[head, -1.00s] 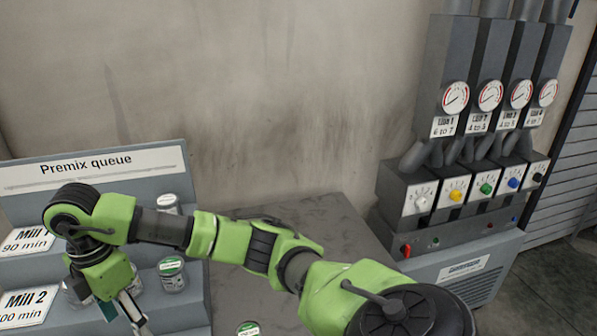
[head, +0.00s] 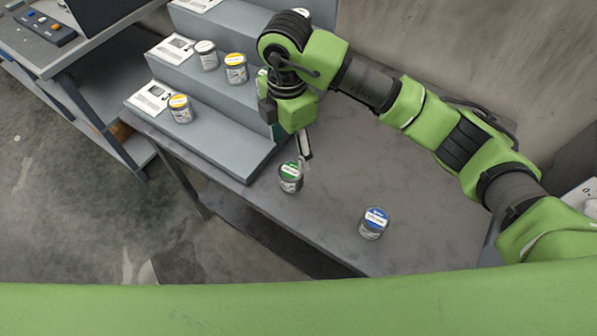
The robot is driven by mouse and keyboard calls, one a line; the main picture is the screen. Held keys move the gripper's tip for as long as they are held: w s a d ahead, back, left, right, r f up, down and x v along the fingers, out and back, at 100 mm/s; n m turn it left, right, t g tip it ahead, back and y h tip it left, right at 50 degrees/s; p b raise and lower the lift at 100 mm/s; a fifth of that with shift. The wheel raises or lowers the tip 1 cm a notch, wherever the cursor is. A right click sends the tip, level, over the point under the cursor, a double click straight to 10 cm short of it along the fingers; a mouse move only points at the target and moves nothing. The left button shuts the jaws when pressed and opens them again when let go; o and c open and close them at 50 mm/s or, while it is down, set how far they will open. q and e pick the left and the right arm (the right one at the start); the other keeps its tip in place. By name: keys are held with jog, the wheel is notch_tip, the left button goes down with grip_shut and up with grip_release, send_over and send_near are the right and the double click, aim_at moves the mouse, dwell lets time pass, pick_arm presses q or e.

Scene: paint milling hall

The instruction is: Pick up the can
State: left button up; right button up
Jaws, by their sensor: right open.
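Small metal cans with coloured lids stand in the head view. A green-lidded can (head: 290,179) stands upright on the grey table (head: 335,245), close to the stepped rack. A blue-lidded can (head: 373,224) stands to its right, nearer the table's front edge. My right gripper (head: 301,148) is open and points down, just above and behind the green-lidded can in the picture. I cannot tell whether a finger touches that can. The arm link hides part of the rack. My left gripper is not in view.
The stepped rack (head: 215,135) holds a yellow-lidded can (head: 181,110) on its low step, and another yellow-lidded can (head: 236,69) and a white-lidded can (head: 206,56) higher up. A bench with a button box (head: 45,27) stands left. The table right of the blue-lidded can is clear.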

aim_at(291, 170)
notch_tip(291, 170, down, 4)
jog(key=shift+d+r+p, duration=0.1)
jog(key=shift+p, duration=0.25)
jog(key=shift+s+f+p, duration=0.1)
jog(key=shift+f+p, duration=0.2)
jog(key=shift+f, duration=0.2)
notch_tip(291, 170, down, 4)
jog(key=shift+s+f+p, duration=0.15)
jog(key=shift+f+p, duration=0.05)
jog(key=shift+p, duration=0.85)
jog(key=shift+f, duration=0.2)
jog(key=c, duration=1.3)
